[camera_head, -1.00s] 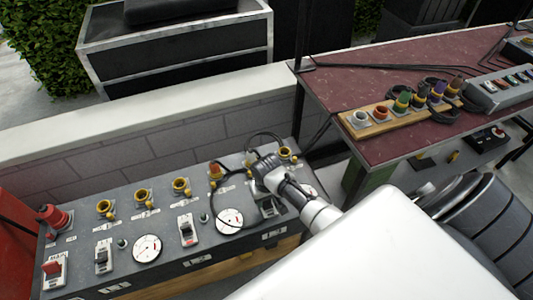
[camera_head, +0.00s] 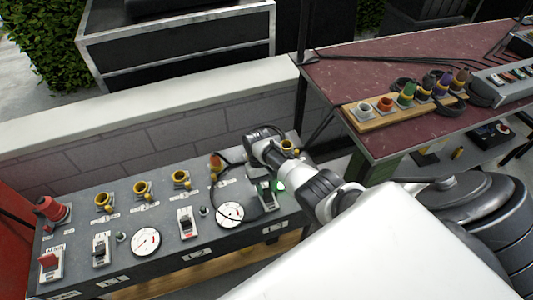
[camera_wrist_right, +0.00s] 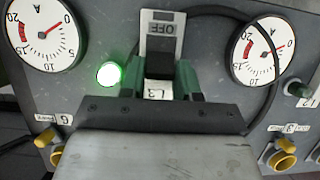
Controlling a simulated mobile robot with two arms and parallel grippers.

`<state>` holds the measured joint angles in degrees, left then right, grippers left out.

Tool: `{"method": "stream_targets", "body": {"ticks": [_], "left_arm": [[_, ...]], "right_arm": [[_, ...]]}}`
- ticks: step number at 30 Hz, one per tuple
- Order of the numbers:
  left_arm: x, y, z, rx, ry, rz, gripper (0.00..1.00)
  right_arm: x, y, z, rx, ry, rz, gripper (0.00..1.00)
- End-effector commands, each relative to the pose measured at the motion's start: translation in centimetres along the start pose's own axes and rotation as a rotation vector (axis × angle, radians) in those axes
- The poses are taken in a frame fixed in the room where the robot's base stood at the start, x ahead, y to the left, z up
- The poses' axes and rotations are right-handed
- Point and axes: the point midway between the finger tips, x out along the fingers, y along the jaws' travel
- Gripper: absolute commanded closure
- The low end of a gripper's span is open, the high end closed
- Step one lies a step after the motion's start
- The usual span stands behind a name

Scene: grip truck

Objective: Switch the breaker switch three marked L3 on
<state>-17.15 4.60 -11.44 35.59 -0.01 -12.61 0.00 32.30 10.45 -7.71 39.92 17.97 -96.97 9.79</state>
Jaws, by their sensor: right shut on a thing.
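The breaker switch L3 (camera_wrist_right: 162,42) is at the right of the grey panel, mostly hidden by my gripper in the head view. In the wrist view, its plate shows the word OFF, and a small L3 tag (camera_wrist_right: 158,88) shows between the fingers. My right gripper (camera_head: 267,191) is over this breaker. In the wrist view its green-padded fingers (camera_wrist_right: 159,80) are shut on the breaker's lever, which is largely hidden. A round green lamp (camera_wrist_right: 109,73) beside it is lit. My left gripper is not in view.
The panel (camera_head: 165,240) also carries a red-handled main switch (camera_head: 50,261), breakers (camera_head: 100,249) and (camera_head: 186,222), dials (camera_head: 145,241) and yellow sockets (camera_head: 141,188). A black cable (camera_head: 213,201) loops beside my gripper. A red-topped table (camera_head: 400,75) with connectors stands at right.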

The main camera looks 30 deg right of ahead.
Motion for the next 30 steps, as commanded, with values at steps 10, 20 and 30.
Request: {"method": "stream_targets", "body": {"ticks": [10, 20, 30], "left_arm": [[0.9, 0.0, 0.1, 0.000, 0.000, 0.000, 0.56], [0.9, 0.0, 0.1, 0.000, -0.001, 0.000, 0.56], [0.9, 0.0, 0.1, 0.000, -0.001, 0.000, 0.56]], "right_arm": [[0.1, 0.0, -0.2, 0.000, -0.055, -0.001, 0.92], [0.0, 0.0, -0.2, 0.000, -0.053, -0.001, 0.43], [-0.7, 0.0, -0.3, 0.000, -0.050, -0.001, 0.43]]}}
